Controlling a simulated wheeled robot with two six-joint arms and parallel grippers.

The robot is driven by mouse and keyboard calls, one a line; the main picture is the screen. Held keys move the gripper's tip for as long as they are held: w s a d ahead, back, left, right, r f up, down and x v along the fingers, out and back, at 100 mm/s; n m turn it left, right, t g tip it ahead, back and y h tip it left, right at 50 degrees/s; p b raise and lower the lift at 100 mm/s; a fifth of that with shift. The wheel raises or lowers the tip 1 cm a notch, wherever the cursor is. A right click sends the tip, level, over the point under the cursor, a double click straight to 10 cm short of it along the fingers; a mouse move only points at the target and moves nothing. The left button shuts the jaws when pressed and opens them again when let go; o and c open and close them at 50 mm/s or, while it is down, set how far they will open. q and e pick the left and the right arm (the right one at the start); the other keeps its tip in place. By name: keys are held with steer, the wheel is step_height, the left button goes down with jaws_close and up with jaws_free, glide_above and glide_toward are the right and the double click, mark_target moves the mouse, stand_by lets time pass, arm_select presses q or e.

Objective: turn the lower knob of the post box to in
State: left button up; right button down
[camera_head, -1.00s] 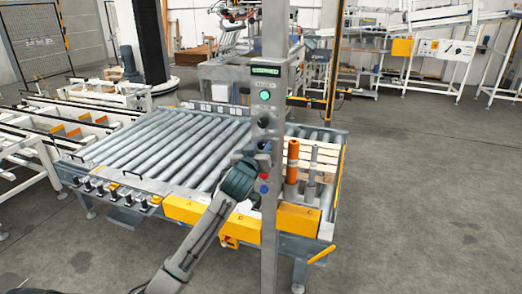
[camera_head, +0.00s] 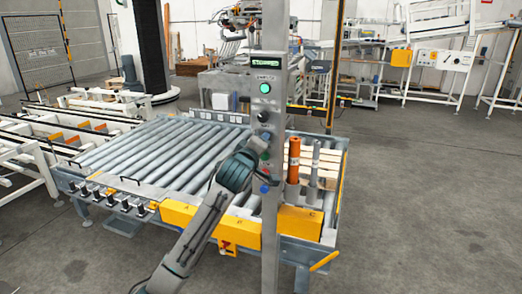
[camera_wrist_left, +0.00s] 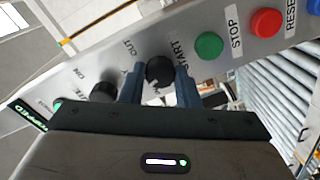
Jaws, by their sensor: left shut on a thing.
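The post box (camera_head: 268,220) is a tall grey column with a lit display and a green lamp at its top. The upper knob (camera_head: 263,117) is black; it also shows in the left wrist view (camera_wrist_left: 103,91). The lower knob (camera_wrist_left: 159,70) is black and round, between the OUT and START labels. My left gripper (camera_wrist_left: 158,84) is shut on the lower knob, one blue finger on each side. In the head view my left gripper (camera_head: 259,148) is at the front of the post box and partly hides the lower controls. The knob's pointing direction is unclear. My right gripper is out of view.
Close beside the lower knob are a green button (camera_wrist_left: 208,45), a red button (camera_wrist_left: 266,23) and a blue button (camera_wrist_left: 313,6). A roller conveyor (camera_head: 170,150) stands behind the post, with an orange cylinder (camera_head: 293,160) to its right. Open floor (camera_head: 420,200) lies at right.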

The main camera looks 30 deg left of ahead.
arm_select(q)
steer(key=shift+n+b, duration=1.3)
steer(key=shift+n, duration=1)
steer(key=o, duration=1)
steer(key=shift+s, duration=0.1)
steer(key=b+v, duration=0.4)
steer(key=v, duration=0.6)
steer(key=shift+s, duration=0.35)
